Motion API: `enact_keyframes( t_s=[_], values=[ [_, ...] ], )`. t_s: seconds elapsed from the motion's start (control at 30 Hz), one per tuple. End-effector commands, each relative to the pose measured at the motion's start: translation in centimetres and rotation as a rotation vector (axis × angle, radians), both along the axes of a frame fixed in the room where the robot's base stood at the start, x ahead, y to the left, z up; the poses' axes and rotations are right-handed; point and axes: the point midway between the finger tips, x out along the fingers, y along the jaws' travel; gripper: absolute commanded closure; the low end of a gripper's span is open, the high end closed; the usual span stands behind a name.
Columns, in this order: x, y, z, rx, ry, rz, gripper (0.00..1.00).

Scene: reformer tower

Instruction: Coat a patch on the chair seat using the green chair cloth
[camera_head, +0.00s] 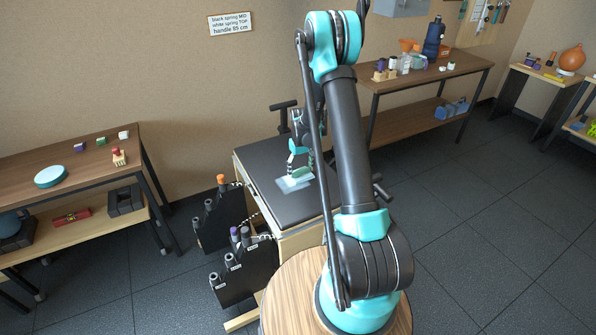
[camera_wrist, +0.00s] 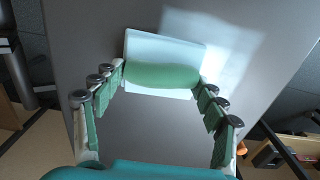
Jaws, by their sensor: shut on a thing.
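The chair seat (camera_head: 262,168) is a dark, flat top in front of me; it fills much of the wrist view as a grey surface (camera_wrist: 85,35). My gripper (camera_wrist: 160,75) is over the seat, its padded fingers closed on the two ends of the green chair cloth (camera_wrist: 163,76). The cloth is a pale green roll at the fingertips. A pale rectangular sheet or patch (camera_wrist: 150,46) shows beside and under it; I cannot tell whether it belongs to the cloth. A brighter whitish area (camera_wrist: 228,42) lies on the seat. In the head view my gripper (camera_head: 298,168) is small and partly hidden.
Dark racks with springs (camera_head: 245,270) stand left of the chair. Handle posts (camera_head: 284,106) rise at its far side. A round wooden top (camera_head: 285,300) is near me. Side tables (camera_head: 100,165) and a back table (camera_head: 445,78) hold small objects. Open floor lies to the right.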

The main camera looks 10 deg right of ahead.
Motion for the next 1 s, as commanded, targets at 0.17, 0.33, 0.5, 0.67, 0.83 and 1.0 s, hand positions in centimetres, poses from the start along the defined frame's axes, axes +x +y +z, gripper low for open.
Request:
enact_keyframes(
  t_s=[0.17,0.33,0.5,0.67,0.83,1.0],
  values=[
    [0.2,-0.7,0.1,-0.001,0.000,0.000,0.51],
    [0.2,-0.7,0.1,-0.001,0.000,0.000,0.51],
    [0.2,-0.6,0.7,0.000,0.000,0.000,0.51],
    [0.2,-0.6,2.1,0.000,0.000,0.000,0.52],
    [0.2,-0.6,3.7,0.000,0.000,0.000,0.52],
    [0.2,-0.6,5.2,0.000,0.000,0.000,0.52]
  ],
)
